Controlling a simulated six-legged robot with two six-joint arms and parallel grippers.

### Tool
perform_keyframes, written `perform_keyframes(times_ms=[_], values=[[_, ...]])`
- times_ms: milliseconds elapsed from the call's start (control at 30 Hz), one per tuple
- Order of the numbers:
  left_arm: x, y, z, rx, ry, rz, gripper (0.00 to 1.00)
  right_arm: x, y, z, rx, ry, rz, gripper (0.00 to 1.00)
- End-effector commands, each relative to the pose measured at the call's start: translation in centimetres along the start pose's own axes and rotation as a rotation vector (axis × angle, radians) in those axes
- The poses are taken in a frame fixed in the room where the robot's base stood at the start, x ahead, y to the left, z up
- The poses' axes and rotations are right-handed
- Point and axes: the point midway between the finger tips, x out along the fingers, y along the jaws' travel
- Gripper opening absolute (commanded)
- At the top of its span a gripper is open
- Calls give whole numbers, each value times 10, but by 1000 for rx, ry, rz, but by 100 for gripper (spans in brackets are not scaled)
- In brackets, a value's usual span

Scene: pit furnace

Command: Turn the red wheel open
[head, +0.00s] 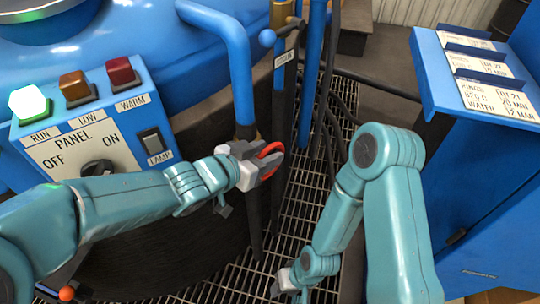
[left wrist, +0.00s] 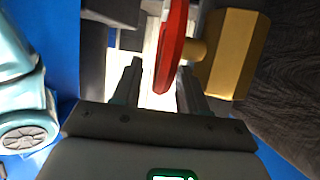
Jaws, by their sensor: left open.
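The red wheel (head: 270,160) shows in the head view just beyond my left gripper (head: 258,163), at the foot of a blue pipe. In the left wrist view the red wheel (left wrist: 172,45) is seen edge-on, its rim reaching down between the two fingers of my left gripper (left wrist: 160,85). The fingers are open on either side of the rim; whether one touches it I cannot tell. A brass valve body (left wrist: 232,55) is joined to the wheel by a short stem. My right gripper (head: 285,282) hangs low over the grating; its jaws are too small to read.
A blue control panel (head: 90,150) with a lit green RUN button, a knob and a lamp switch stands at left, near my left arm. A blue stand with cards (head: 485,75) is at right. Metal grating (head: 300,210) covers the floor.

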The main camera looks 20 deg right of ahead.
Motion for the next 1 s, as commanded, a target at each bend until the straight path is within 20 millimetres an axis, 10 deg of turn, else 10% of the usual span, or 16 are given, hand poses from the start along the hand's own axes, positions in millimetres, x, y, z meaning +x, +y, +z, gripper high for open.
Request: perform_keyframes(times_ms=[467, 600, 1000], values=[[19, 0, 0, 0, 0, -1, 43, 4, 1, 0, 0, 0, 0, 43], [19, 0, 0, 0, 0, -1, 0, 4, 2, 0, 0, 0, 0, 43], [20, 0, 5, -1, 47, 0, 0, 23, 8, -1, 0, 0, 0, 43]])
